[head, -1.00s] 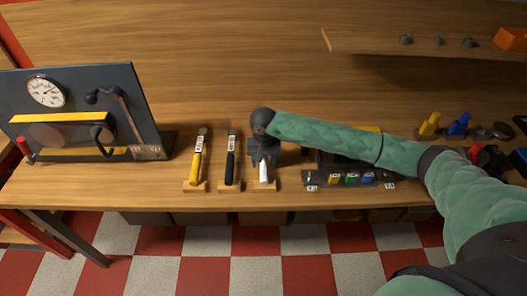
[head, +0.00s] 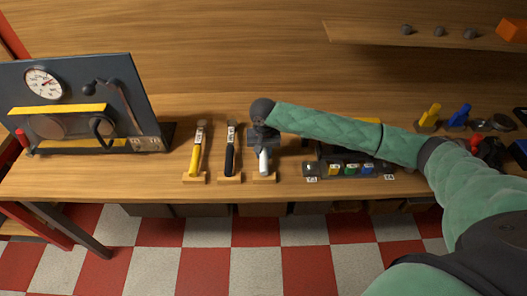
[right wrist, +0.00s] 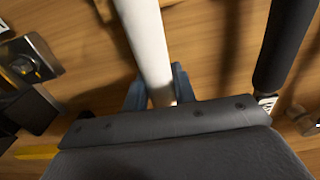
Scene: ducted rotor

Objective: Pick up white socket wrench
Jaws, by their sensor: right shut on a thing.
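The white socket wrench (head: 264,162) is at the right of a row of three similar tools, over its small wooden holder (head: 264,178) near the bench's front edge. My right gripper (head: 263,150) reaches down over it and hides its upper part. In the right wrist view the white handle (right wrist: 147,40) runs between the two bluish fingers of my right gripper (right wrist: 158,88), which is shut on it. I cannot tell whether the wrench is clear of its holder. My left gripper is not in view.
A black-handled tool (head: 230,158) stands close on the left, with a yellow-handled one (head: 194,160) beyond it. A dark gauge panel (head: 85,105) is at the far left. A tray of coloured parts (head: 345,172) sits to the right, under my arm.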

